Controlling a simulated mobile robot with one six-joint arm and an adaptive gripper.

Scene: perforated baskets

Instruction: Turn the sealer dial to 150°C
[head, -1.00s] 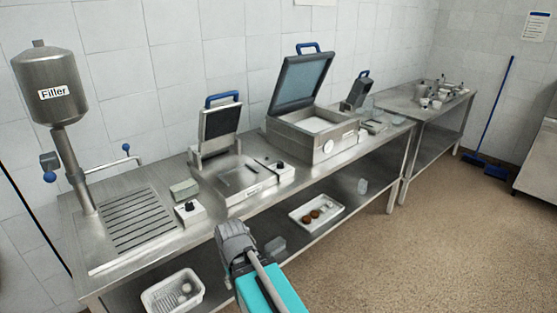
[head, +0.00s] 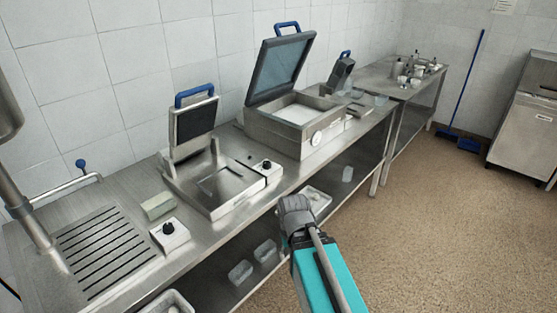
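A flat steel press (head: 228,196) with a raised black-faced lid and blue handle stands on the bench. A white control box with a black dial (head: 266,165) is at its right. A larger steel chamber (head: 283,137) with a raised glassy lid is farther back, with a round white dial or gauge (head: 316,138) on its front. Another white box with a black dial (head: 169,229) stands at front left. I cannot read any label naming the sealer, or the dial settings. My gripper (head: 293,204) is by the bench's front edge, apart from all the dials; its fingers are not clear.
The steel bench (head: 122,196) runs along the tiled wall, with a slotted drain at left. A small pale block (head: 158,205) lies by the front-left box. Trays and clear containers sit on the lower shelf.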

